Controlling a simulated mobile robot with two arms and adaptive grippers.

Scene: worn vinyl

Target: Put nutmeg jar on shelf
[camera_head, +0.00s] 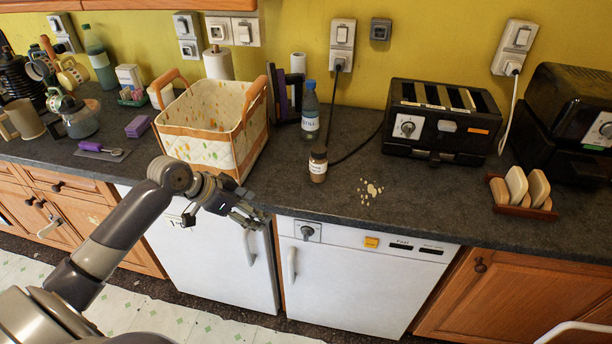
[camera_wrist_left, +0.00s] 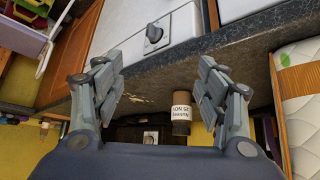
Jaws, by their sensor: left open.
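The small brown jar with a white label, likely the nutmeg jar (camera_head: 318,164), stands upright on the dark countertop in front of a water bottle. My left gripper (camera_head: 247,214) is open and empty at the counter's front edge, left of the jar and apart from it. In the left wrist view the jar (camera_wrist_left: 181,113) appears upside down beyond and between the open fingers (camera_wrist_left: 160,85), closer to the right one. Its label is too small to read surely. My right gripper is not in view. I cannot make out a shelf.
A fabric basket (camera_head: 207,128) stands left of the jar. A water bottle (camera_head: 310,117) and a black cable are close behind it. A toaster (camera_head: 442,120) and toast rack (camera_head: 522,192) stand right. Crumbs (camera_head: 370,188) lie beside the jar; the front counter there is otherwise clear.

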